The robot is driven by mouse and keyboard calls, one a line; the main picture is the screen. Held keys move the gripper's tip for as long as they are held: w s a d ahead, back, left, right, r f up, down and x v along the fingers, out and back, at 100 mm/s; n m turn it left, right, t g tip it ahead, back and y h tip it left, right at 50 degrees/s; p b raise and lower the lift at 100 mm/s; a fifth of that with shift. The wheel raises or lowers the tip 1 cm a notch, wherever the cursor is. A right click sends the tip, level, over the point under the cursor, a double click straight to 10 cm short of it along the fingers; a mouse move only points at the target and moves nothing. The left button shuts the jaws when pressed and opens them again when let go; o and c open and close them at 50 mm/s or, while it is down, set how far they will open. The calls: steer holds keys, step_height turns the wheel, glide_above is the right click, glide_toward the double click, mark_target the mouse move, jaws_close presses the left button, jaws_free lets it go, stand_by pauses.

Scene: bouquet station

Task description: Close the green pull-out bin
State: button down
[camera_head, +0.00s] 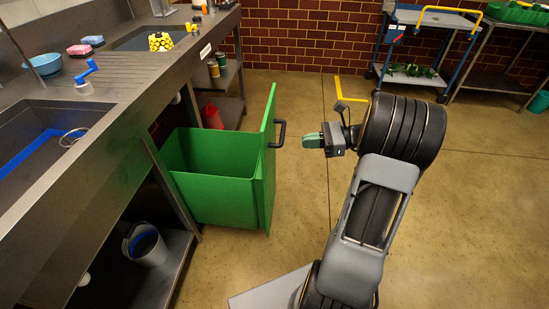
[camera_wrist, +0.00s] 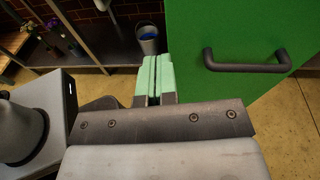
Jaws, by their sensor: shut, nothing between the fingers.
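The green pull-out bin (camera_head: 212,178) is drawn out from under the counter at the left of the head view. Its upright front panel (camera_head: 266,170) carries a black bar handle (camera_head: 280,134) on the outer face. My gripper (camera_head: 308,141) is shut and empty, a short way to the right of the handle and apart from it. In the wrist view my gripper's green fingertips (camera_wrist: 153,65) are together, beside the left edge of the front panel (camera_wrist: 228,75). The handle (camera_wrist: 246,66) is to the right of the fingers there.
The steel counter (camera_head: 125,95) with sinks runs along the left. A grey bucket (camera_head: 146,246) stands on the low shelf under it. A trolley (camera_head: 425,50) stands at the back right. The floor right of the bin is mostly clear.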

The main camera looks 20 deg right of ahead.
steer(key=d+f+m+t+b, duration=0.1)
steer(key=d+f+m+t, duration=0.1)
steer(key=d+f, duration=0.1)
steer(key=b, duration=0.5)
glide_toward(266, 139)
steer(key=shift+y, duration=0.4)
steer(key=x, duration=0.6)
steer(key=shift+f, duration=0.3)
steer(key=shift+w+a+r, duration=0.15)
steer(key=shift+w+a, duration=0.2)
steer(key=shift+a, duration=0.3)
